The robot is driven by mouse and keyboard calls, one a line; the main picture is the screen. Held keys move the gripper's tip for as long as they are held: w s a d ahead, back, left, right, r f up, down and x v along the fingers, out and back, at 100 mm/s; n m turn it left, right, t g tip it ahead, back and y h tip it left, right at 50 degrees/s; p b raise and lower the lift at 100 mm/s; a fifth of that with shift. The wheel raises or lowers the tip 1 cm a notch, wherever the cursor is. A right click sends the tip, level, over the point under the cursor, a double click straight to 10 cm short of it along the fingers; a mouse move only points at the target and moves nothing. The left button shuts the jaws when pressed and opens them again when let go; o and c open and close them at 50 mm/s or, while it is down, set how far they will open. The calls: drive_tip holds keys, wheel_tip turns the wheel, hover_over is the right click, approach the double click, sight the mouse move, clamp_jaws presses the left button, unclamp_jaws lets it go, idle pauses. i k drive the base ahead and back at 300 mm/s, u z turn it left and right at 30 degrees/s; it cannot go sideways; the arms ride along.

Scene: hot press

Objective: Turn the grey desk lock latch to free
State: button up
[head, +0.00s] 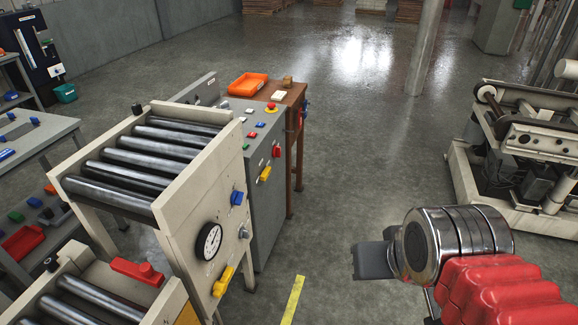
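The grey control desk (254,185) stands left of centre, with coloured buttons on its sloped top. Its near side carries a small red handle (276,152) and a yellow handle (264,174). I cannot make out with certainty which small part is the lock latch, or how it is turned. My gripper (372,260) shows at lower right as dark grey jaws in front of my chrome wrist and red sleeve. It is over the floor, well right of the desk and apart from it. I cannot tell whether its jaws are open.
A roller conveyor frame (185,205) with a dial gauge (209,242), a blue knob and a yellow handle stands left of the desk. A wooden table (291,95) with an orange tray (248,84) is behind. Machinery (520,150) stands far right. Open floor lies between.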

sight(266, 172)
drive_tip(key=u, duration=0.1)
drive_tip(key=i, duration=1.3)
drive_tip(key=u, duration=0.5)
